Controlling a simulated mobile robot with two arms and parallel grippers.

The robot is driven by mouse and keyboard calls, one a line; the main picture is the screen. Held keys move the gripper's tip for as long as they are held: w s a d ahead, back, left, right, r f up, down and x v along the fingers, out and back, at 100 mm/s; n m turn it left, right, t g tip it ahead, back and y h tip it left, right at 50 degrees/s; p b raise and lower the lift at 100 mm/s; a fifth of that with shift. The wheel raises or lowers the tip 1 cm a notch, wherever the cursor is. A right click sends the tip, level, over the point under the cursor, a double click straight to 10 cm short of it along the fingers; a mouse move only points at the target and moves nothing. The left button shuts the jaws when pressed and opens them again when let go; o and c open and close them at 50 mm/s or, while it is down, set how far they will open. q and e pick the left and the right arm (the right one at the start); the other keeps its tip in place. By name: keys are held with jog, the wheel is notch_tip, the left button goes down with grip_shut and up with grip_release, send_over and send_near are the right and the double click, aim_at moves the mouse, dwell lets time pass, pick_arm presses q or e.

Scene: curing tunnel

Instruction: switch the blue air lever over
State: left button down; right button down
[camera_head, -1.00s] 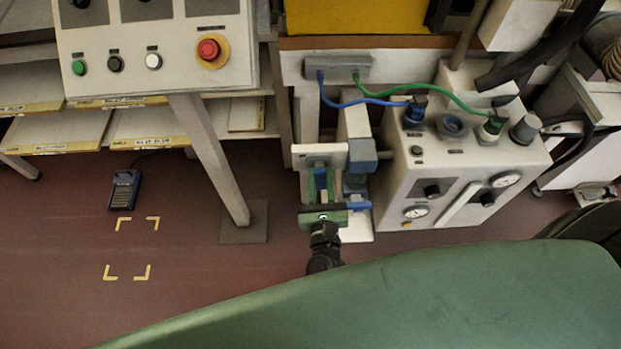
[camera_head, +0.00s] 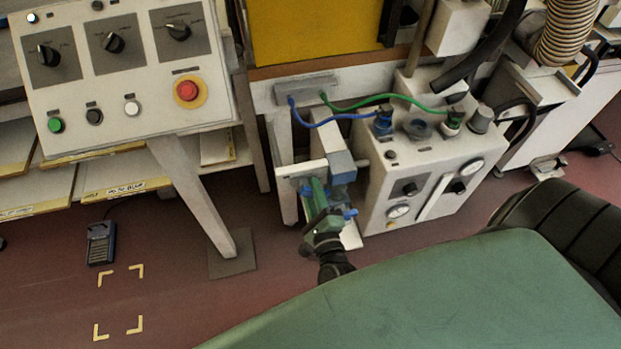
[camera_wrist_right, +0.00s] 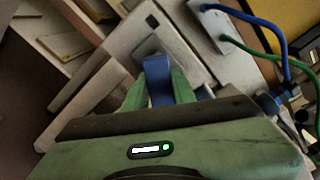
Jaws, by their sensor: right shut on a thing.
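My right gripper (camera_head: 317,190) has green fingers and reaches up to a pale plate (camera_head: 300,169) left of the grey-white air unit. In the right wrist view the fingers (camera_wrist_right: 158,88) are shut on the blue lever (camera_wrist_right: 157,80), one on each side of it. The lever stands out in front of a pale panel (camera_wrist_right: 150,35). In the head view the fingers mostly hide the lever. A blue-grey block (camera_head: 341,166) sits just right of the fingers. My left gripper is not in view.
The air unit (camera_head: 432,170) with gauges and knobs stands to the right. Blue (camera_head: 335,120) and green (camera_head: 375,101) hoses run to its top from a grey manifold (camera_head: 306,88). A control panel (camera_head: 125,75) on a leg (camera_head: 195,195) stands left.

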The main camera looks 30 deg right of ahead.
jog(key=n, duration=0.1)
jog(key=n+p, duration=0.1)
jog(key=shift+r+n, duration=0.3)
jog(key=shift+n, duration=0.1)
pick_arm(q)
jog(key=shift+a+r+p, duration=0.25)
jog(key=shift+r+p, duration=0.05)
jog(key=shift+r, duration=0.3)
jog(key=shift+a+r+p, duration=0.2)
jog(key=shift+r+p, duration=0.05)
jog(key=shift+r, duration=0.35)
pick_arm(e)
jog(key=shift+d+r+n, duration=0.1)
jog(key=shift+r+n, duration=0.1)
jog(key=shift+n, duration=1.5)
jog(key=c, duration=1.2)
grip_release()
jog(key=shift+o, duration=0.2)
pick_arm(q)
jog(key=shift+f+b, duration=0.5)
pick_arm(e)
jog(key=v, duration=0.8)
jog(key=shift+w, duration=0.1)
